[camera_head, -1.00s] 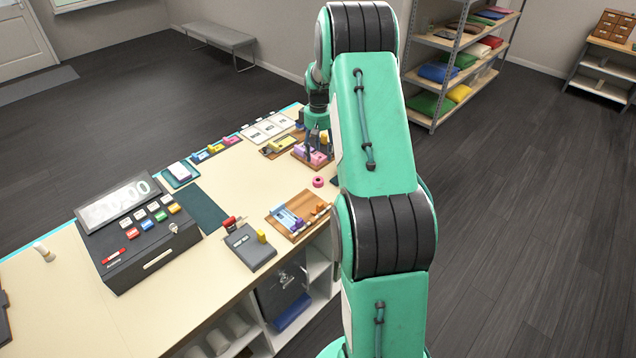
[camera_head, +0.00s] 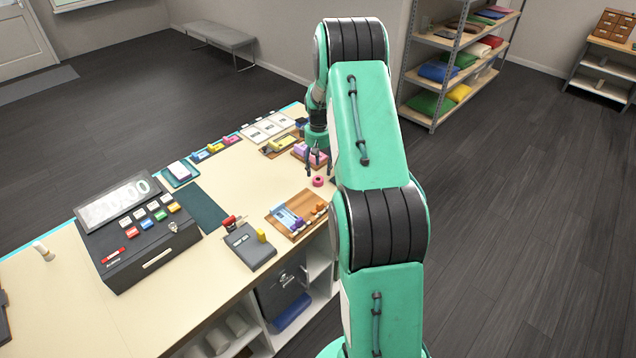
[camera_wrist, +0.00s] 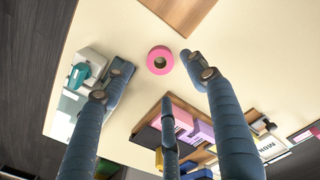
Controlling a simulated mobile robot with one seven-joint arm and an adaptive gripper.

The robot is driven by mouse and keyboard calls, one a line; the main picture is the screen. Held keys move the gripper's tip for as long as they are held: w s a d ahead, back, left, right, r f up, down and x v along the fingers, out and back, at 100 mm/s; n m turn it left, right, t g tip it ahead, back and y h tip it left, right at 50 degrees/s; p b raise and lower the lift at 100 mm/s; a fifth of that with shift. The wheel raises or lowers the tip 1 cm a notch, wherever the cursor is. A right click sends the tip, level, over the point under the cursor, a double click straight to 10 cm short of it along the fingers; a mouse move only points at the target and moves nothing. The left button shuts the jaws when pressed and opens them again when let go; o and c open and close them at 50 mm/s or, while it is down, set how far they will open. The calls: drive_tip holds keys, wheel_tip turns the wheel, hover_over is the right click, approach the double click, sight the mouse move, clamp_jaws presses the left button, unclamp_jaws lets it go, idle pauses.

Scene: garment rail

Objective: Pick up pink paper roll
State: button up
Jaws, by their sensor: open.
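The pink paper roll (camera_head: 318,182) lies flat on the cream counter (camera_head: 262,180). In the wrist view the roll (camera_wrist: 151,60) shows as a pink ring with a dark hole, its top face towards the camera. My gripper (camera_head: 318,164) hangs just behind the roll in the head view, fingers pointing down. In the wrist view its spread fingers (camera_wrist: 158,86) are open and empty. The roll lies beyond the single middle fingertip, between the two outer fingers' tips and apart from them.
A wooden tray with pink and purple items (camera_wrist: 150,128) sits under the fingers. A grey card terminal (camera_head: 250,252) and a black cash register (camera_head: 138,250) stand further left.

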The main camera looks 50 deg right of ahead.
sight(318, 179)
drive_tip(key=shift+f, duration=0.3)
drive_tip(key=shift+f, duration=0.1)
drive_tip(key=shift+a+f, duration=0.15)
drive_tip(key=shift+f, duration=2.35)
drive_tip(key=c, duration=1.1)
